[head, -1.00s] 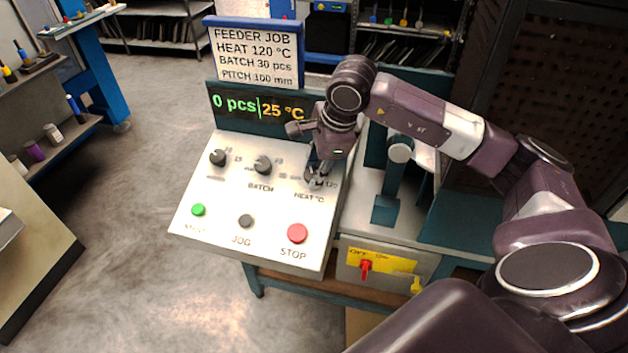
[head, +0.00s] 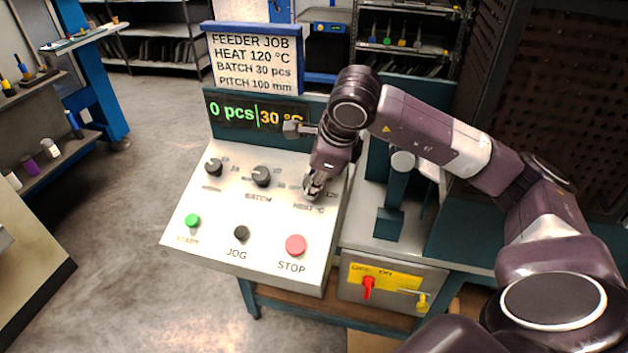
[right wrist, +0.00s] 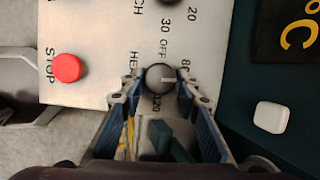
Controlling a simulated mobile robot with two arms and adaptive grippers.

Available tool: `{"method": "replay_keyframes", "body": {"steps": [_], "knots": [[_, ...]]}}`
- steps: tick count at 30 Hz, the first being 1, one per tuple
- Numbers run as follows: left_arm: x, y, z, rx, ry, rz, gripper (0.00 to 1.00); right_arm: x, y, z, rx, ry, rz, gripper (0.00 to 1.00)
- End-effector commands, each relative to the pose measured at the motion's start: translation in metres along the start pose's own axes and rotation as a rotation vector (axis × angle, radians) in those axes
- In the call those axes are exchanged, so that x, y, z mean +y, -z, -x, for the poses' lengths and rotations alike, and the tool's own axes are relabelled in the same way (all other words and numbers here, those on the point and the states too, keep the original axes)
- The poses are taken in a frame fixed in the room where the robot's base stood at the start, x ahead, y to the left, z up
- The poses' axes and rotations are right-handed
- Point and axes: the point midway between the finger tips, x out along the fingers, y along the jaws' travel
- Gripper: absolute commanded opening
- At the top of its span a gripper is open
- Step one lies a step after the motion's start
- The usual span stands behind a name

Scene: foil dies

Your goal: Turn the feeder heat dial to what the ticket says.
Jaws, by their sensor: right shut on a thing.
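The feeder panel (head: 215,245) carries a black heat dial at its upper right, mostly hidden by my gripper in the head view. In the right wrist view the heat dial (right wrist: 158,77) shows between the fingertips, its white mark pointing right, near the 80. The 120 mark lies below it there. My right gripper (head: 313,188) is shut on the dial; it also shows in the right wrist view (right wrist: 158,90). The ticket (head: 252,62) reads HEAT 120 °C, BATCH 30 pcs, PITCH 100 mm. The display (head: 240,112) reads 0 pcs and 30 °C, its end partly covered. My left gripper is out of view.
The batch dial (head: 261,176) and another dial (head: 214,167) sit left of the heat dial. Green start (head: 193,220), black jog (head: 241,232) and red stop (head: 295,244) buttons line the panel's lower part. A red switch (head: 368,287) is on the box at right.

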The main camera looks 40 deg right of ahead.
Motion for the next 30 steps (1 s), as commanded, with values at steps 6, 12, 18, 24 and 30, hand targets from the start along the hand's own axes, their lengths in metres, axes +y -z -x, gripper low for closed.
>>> {"method": "replay_keyframes", "body": {"steps": [6, 12, 18, 24, 30], "knots": [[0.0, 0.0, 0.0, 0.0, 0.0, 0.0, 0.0, -0.001, 0.0, 0.001, 0.0, 0.002, 0.0, 0.33], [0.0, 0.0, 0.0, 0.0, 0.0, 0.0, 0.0, -0.001, 0.0, 0.0, 0.0, 0.001, 0.001, 0.47], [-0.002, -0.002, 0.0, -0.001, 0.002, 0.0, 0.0, -0.001, 0.0, 0.001, 0.0, 0.001, 0.001, 0.47], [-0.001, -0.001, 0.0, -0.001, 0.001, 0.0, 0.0, -0.001, -0.001, 0.02, -0.003, 0.004, 0.001, 0.47], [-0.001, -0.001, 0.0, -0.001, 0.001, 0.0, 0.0, -0.002, -0.001, 0.064, -0.005, 0.007, 0.001, 0.47]]}}
